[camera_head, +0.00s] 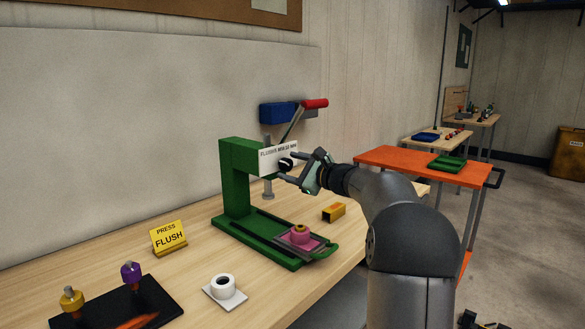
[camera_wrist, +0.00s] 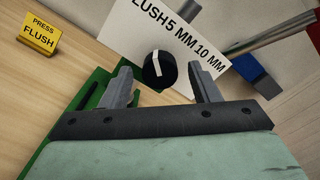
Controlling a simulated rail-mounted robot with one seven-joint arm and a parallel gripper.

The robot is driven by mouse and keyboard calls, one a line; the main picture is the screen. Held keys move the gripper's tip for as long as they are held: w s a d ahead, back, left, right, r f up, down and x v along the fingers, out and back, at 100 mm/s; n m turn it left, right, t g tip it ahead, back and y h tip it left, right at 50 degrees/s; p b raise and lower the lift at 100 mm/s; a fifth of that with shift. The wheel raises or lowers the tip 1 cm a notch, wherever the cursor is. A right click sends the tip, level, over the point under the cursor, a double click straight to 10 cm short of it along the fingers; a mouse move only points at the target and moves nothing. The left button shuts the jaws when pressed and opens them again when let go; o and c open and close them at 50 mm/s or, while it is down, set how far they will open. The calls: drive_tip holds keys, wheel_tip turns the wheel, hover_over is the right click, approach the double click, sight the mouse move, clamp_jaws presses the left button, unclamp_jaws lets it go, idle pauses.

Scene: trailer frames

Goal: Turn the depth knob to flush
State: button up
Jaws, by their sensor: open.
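The depth knob (camera_wrist: 165,69) is round and black with a white pointer line, which stands nearly upright in the wrist view. A white label plate (camera_wrist: 160,32) behind it reads FLUSH, 5 MM and 10 MM; I cannot tell exactly which mark the line meets. In the head view the knob (camera_head: 285,164) is on the front of the green press (camera_head: 238,185). My gripper (camera_head: 289,168) is open at the knob. In the wrist view its fingers (camera_wrist: 162,80) stand either side of the knob, with visible gaps.
A pink piece (camera_head: 299,234) sits on the press base. A red-handled lever (camera_head: 314,104) rises behind. On the bench are a yellow PRESS FLUSH sign (camera_head: 169,238), a yellow block (camera_head: 334,212), a white ring piece (camera_head: 223,285) and a dark mat (camera_head: 160,298). An orange table (camera_head: 400,160) stands right.

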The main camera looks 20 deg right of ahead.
drive_tip(key=b+v, duration=0.2)
drive_tip(key=v, duration=1.5)
drive_tip(key=shift+s, duration=0.25)
drive_tip(key=shift+f, duration=0.1)
drive_tip(key=s+a+f+n+g+p, duration=0.2)
drive_tip(key=s+a+f+n+g, duration=0.15)
drive_tip(key=a, duration=0.45)
drive_tip(key=s+a+f+n+g+p, duration=0.2)
drive_tip(key=a+f+n+g, duration=0.15)
drive_tip(key=a, duration=0.55)
drive_tip(key=s+a+f+n+g+p, duration=0.1)
drive_tip(key=s+a+f+n+g, duration=0.25)
drive_tip(key=a, duration=0.45)
drive_tip(key=s+a+f+n+g+h+p, duration=0.2)
drive_tip(key=s+n, duration=0.4)
drive_tip(key=s, duration=0.3)
drive_tip(key=s+a+f+n+g+h+p, duration=0.2)
drive_tip(key=s+f+n+h, duration=0.3)
drive_tip(key=s, duration=0.5)
wheel_tip(320, 180, down, 2)
drive_tip(key=shift+f+n+g+p, duration=0.1)
drive_tip(key=shift+n+g+p, duration=0.25)
drive_tip(key=shift+n+g, duration=0.4)
